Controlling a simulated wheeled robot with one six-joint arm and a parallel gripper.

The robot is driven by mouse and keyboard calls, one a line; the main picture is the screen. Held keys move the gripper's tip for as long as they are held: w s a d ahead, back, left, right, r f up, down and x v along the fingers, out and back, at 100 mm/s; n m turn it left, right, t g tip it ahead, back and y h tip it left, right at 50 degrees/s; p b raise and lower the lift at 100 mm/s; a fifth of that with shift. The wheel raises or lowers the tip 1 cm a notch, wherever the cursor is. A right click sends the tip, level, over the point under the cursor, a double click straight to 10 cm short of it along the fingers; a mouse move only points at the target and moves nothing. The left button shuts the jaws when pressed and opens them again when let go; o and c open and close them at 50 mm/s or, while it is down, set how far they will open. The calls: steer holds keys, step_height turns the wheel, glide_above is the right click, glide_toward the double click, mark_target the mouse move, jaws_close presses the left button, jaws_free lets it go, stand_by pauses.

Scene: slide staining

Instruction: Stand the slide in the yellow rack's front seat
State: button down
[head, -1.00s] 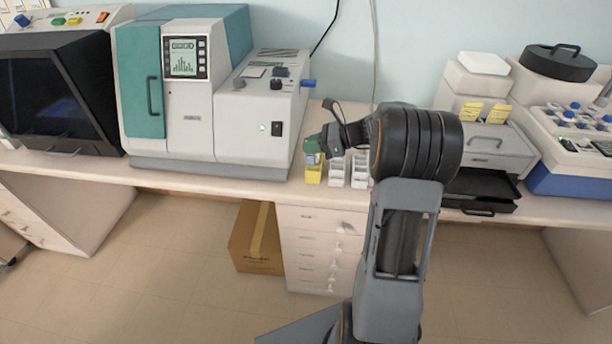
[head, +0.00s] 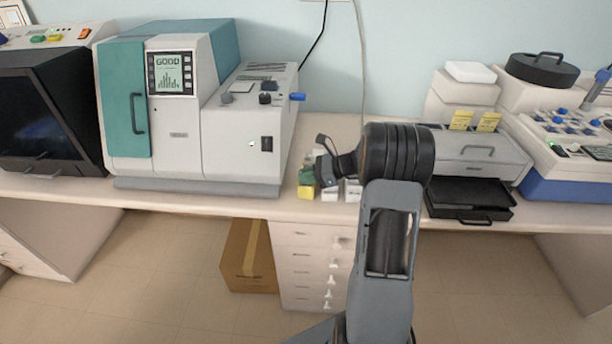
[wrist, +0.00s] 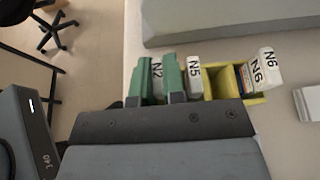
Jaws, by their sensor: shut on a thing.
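My gripper (wrist: 157,78) has green fingers and is shut on a slide (wrist: 157,68) whose white label reads N2. The yellow rack (wrist: 240,74) lies just right of the fingers in the wrist view. A slide marked N5 (wrist: 195,70) stands close beside the right finger, at the rack's near-left end. A slide marked N6 (wrist: 262,66) stands tilted at the rack's right end. The lower part of the held slide is hidden by my gripper. In the head view the yellow rack (head: 306,191) is at the bench's front edge, directly below my gripper (head: 310,170).
White racks (head: 330,193) stand right of the yellow one. A large grey and teal machine (head: 177,135) with a screen stands to the left. A dark tray (head: 470,197) juts from a grey device on the right. A cardboard box (head: 249,258) is on the floor.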

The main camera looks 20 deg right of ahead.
steer(key=shift+f, duration=0.15)
steer(key=c, duration=1.5)
jaws_free()
steer(key=shift+s+d+r, duration=0.15)
steer(key=shift+d+r, duration=0.1)
steer(key=shift+r, duration=0.1)
steer(key=p+v, duration=0.5)
steer(key=v, duration=0.6)
steer(key=s+a+r+n+g+h, duration=0.35)
steer(key=a+n, duration=0.25)
steer(key=a, duration=0.2)
steer(key=s+a+r+n+g+h, duration=0.25)
steer(key=s+a+n, duration=0.2)
steer(key=a, duration=0.25)
steer(key=shift+s+a+r+n+t+h, duration=0.8)
steer(key=shift+s+n, duration=0.7)
steer(key=shift+n, duration=0.7)
steer(key=shift+s+a+r+n+t+h, duration=0.3)
steer(key=shift+s+a+n+t+h, duration=0.45)
steer(key=shift+s+n+h, duration=1.05)
steer(key=shift+s+a+r+n+t+h, duration=0.45)
steer(key=shift+s+a+n, duration=0.65)
steer(key=shift+n, duration=1.55)
